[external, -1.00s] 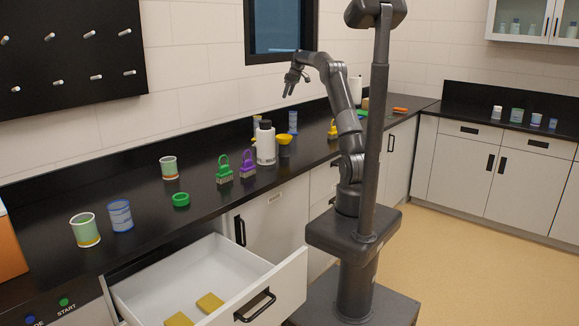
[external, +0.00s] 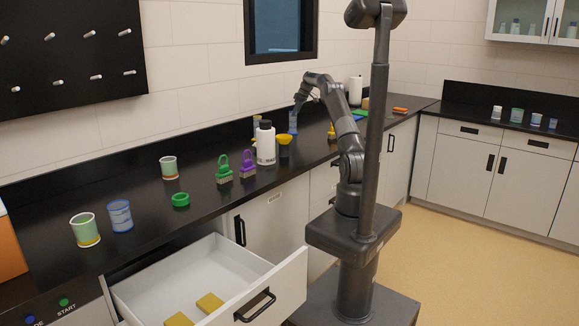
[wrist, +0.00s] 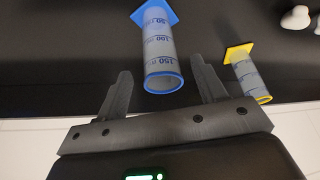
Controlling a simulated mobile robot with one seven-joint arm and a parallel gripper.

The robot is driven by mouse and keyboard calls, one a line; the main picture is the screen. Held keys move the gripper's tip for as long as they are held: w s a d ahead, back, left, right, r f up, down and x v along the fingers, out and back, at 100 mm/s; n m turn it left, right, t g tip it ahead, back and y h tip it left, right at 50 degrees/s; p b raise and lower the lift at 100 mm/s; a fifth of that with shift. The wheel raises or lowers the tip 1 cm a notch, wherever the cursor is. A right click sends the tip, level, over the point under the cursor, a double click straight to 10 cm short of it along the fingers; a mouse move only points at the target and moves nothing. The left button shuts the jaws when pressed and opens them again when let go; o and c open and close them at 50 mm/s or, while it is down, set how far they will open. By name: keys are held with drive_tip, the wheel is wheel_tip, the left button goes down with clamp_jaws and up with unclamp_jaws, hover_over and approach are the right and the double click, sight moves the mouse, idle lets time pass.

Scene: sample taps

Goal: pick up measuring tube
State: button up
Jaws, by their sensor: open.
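A clear measuring tube with a blue rim and blue base (wrist: 160,48) stands upright on the black counter; in the external view it shows partly below my gripper (external: 293,123). My gripper (wrist: 163,70) is open, with one finger on each side of the blue tube's upper part in the wrist picture. Gaps show on both sides, and nothing is held. A second measuring tube with a yellow rim and base (wrist: 247,77) stands to the right, outside the fingers. In the external view, it is mostly hidden behind the white bottle.
An open drawer (external: 225,262) juts out at the front.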

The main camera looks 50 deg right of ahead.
sight(293, 110)
drive_tip(key=x, duration=0.5)
drive_tip(key=shift+w+a, duration=0.1)
drive_tip(key=shift+w, duration=0.1)
drive_tip(key=shift+c, duration=0.4)
drive_tip(key=shift+r, duration=0.1)
drive_tip(key=c, duration=1.2)
